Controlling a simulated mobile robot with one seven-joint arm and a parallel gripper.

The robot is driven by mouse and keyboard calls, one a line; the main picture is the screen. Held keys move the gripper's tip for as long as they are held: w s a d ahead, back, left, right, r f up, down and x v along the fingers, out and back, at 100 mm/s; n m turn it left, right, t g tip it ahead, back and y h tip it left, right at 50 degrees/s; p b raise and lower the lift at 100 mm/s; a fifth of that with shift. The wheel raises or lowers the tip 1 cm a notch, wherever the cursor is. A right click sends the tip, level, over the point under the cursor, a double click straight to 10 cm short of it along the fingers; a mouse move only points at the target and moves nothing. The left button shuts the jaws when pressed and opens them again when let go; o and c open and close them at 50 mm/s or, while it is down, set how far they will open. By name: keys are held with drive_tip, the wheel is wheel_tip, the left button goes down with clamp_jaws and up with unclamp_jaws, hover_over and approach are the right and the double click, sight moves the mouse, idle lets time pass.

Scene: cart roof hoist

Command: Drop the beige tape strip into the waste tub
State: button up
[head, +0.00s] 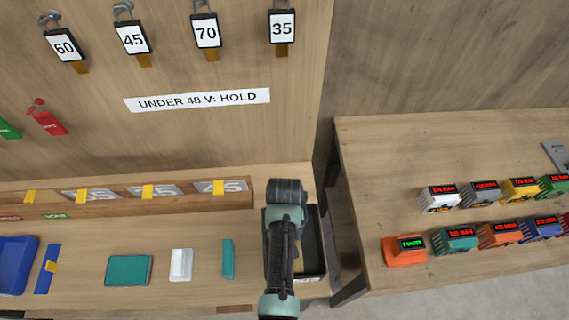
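I cannot pick out the beige tape strip in the head view. A dark open tub (322,260) stands at the right end of the bench and looks like the waste tub. Its front edge carries a small label too small to read. My arm lies across the tub's left side and hides part of its inside. My gripper's fingers do not show, so whether they hold anything is hidden.
On the bench lie a blue bin (16,262), a blue strip (46,270), a teal block (128,270), a white block (181,264) and a narrow teal block (228,259). A right-hand table (385,170) holds several small display boxes. Numbered tags hang on the back panel.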

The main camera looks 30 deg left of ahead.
idle(0.3)
wheel_tip(320, 180, up, 7)
drive_tip(key=p, duration=0.7)
idle(0.4)
wheel_tip(320, 180, up, 13)
drive_tip(key=shift+b, duration=0.75)
